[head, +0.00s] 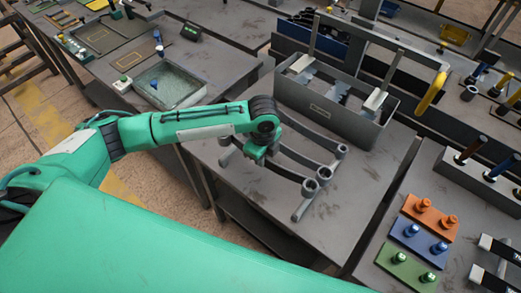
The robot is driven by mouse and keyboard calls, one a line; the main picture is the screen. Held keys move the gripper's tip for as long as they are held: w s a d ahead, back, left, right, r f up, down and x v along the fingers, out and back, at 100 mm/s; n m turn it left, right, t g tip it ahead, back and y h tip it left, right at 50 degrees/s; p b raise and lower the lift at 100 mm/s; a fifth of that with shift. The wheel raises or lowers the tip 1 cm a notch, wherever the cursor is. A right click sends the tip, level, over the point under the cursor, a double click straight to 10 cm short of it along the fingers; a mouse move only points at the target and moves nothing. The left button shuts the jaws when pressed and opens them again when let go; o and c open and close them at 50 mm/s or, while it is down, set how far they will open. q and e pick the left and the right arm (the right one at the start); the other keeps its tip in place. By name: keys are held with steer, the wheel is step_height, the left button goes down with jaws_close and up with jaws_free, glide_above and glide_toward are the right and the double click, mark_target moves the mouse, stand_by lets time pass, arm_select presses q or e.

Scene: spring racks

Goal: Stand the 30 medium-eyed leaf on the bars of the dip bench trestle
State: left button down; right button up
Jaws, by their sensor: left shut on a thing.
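Several grey leaves with round eyes at their ends lie side by side across two bars on the middle bench. One eyed leaf (308,138) is farthest back, another (300,158) is in the middle and a third (290,174) is nearest. The front bar (302,208) shows under their right ends. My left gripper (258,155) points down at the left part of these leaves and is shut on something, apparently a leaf. I cannot read any number on the leaves. My right gripper is out of view.
A grey open box (338,117) with upright posts stands behind the leaves. A tray of liquid (171,84) is on the left bench. Orange (430,217), blue (418,240) and green (405,265) blocks lie at right. The middle bench's front right is clear.

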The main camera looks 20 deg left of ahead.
arm_select(q)
steer(key=shift+d+m, duration=0.15)
steer(key=shift+m, duration=0.25)
steer(key=shift+r+p, duration=0.1)
steer(key=shift+p, duration=0.45)
steer(key=shift+f+b, duration=0.65)
steer(key=shift+f, duration=1)
steer(key=shift+f+b, duration=0.3)
steer(key=shift+f, duration=0.65)
steer(key=shift+f, duration=0.45)
